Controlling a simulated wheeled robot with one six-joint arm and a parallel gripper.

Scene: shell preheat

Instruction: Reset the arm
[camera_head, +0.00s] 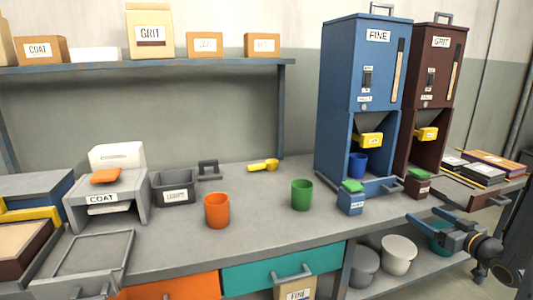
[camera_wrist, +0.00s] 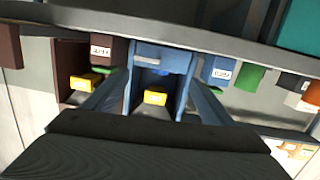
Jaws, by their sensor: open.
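My gripper (camera_head: 424,226) is at the right in the head view, in front of the bench edge and beside the lower shelf. Its two fingers are apart with nothing between them. In the wrist view my gripper (camera_wrist: 157,84) shows as two separated blue-grey fingers. Beyond them appear the blue FINE dispenser (camera_wrist: 179,60) and its yellow part (camera_wrist: 155,97), seen upside down. In the head view the blue FINE dispenser (camera_head: 345,75) stands upright on the bench beside the dark red GRIT dispenser (camera_head: 437,75).
A blue cup (camera_head: 358,163) sits under the blue dispenser. An orange cup (camera_head: 217,211), a green cup (camera_head: 302,195) and a yellow scoop (camera_head: 264,166) are on the bench (camera_head: 260,228). Pale pots (camera_head: 398,255) stand on the lower shelf near my gripper. A teal drawer (camera_head: 283,269) is below the bench top.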

